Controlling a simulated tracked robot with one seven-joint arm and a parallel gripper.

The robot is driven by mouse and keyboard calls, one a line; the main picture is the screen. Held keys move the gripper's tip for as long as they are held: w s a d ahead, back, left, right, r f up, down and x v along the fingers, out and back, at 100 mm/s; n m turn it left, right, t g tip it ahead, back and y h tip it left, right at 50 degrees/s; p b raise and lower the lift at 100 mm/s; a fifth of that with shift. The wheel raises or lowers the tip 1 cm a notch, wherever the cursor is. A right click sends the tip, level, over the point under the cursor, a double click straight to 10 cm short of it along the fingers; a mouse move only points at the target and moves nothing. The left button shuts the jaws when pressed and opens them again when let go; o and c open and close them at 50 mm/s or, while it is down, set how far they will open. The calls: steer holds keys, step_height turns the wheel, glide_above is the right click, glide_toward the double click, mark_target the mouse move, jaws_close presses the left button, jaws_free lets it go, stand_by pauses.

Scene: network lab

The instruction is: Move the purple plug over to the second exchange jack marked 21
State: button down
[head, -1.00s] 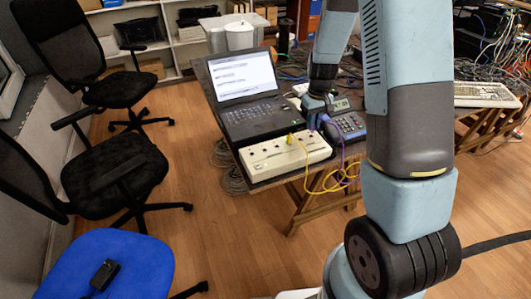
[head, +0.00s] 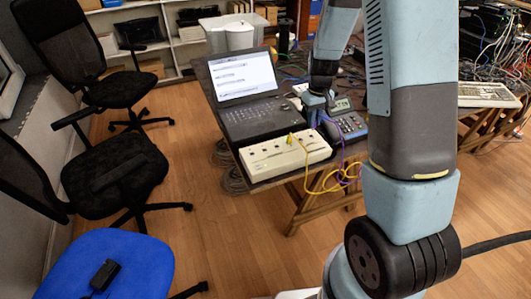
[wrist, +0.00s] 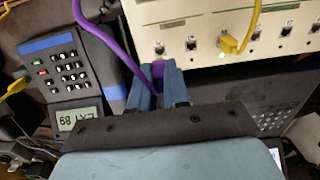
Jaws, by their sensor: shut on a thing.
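The purple plug (wrist: 158,71) is between the fingers of my gripper (wrist: 159,75), which is shut on it. In the head view my gripper (head: 314,110) is by the far right end of the cream exchange box (head: 284,155), beside the phone. The box (wrist: 205,14) has a row of jacks; an empty end jack (wrist: 160,48) lies just beyond the plug in the wrist view. I cannot tell the height gap between them. A yellow plug (wrist: 228,44) sits in a middle jack. The jack numbers are too small to read.
A desk phone (wrist: 68,72) with a lit display stands beside my gripper. A laptop (head: 246,95) is behind the box. The purple cable (wrist: 103,38) and yellow cable (head: 322,180) hang by the table edge. A keyboard (head: 486,95) is at right.

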steer(key=shift+w, duration=0.1)
steer(key=w+r+m, duration=0.4)
steer(key=w+m, duration=0.1)
steer(key=w, duration=0.4)
steer(key=n, duration=0.5)
glide_toward(265, 152)
steer(key=shift+w+f, duration=0.2)
steer(key=shift+f, duration=0.55)
steer(key=shift+w+f, duration=0.15)
steer(key=shift+f, duration=0.6)
steer(key=shift+w+f, duration=0.2)
steer(key=shift+f, duration=0.55)
